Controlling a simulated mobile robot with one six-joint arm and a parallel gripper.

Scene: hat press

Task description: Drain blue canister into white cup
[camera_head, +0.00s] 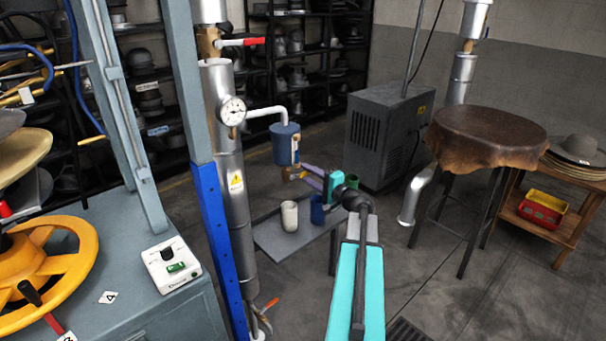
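The blue canister (285,145) hangs from a white pipe beside the silver column. A brass-coloured outlet or valve (289,173) shows at its underside. The white cup (289,216) stands upright on a low grey shelf (270,240), below the canister and roughly under its outlet. My gripper (301,172) comes in from the right, with its purple fingers spread apart at the height of the outlet. The fingertips are close to the brass part; whether they touch it is too small to tell. The cup's inside cannot be made out.
A blue cup (317,209) stands just right of the white cup, and a green cup (353,181) is partly hidden behind my arm. The silver column (234,160) with a gauge (232,111) stands close on the left. A leather-topped stool (487,135) is at the right.

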